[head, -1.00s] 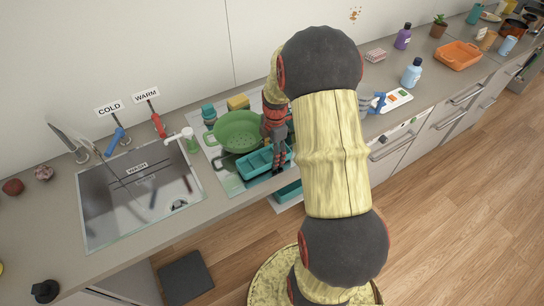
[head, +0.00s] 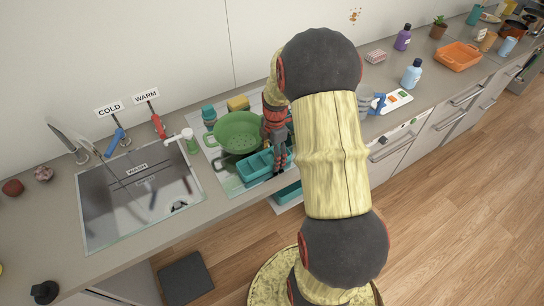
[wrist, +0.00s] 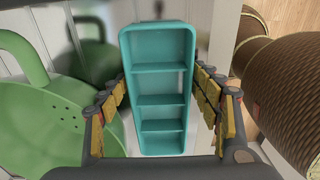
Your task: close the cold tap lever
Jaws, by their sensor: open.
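The cold tap lever (head: 114,142) is blue and stands tilted behind the sink at the left of the head view, by the COLD sign (head: 109,109). My gripper (head: 278,160) is well to its right, over the drying area, partly covered by my own arm. In the wrist view my gripper (wrist: 160,85) is open, its yellow-padded fingers apart on either side of a teal divided tray (wrist: 158,62). I cannot tell whether they touch the tray. The lever is not in the wrist view.
A red lever (head: 158,126) by the WARM sign (head: 146,96) and a white spout (head: 180,135) stand right of the cold lever. The sink (head: 101,209) lies in front. A green colander (head: 237,130) stands between the spout and my gripper.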

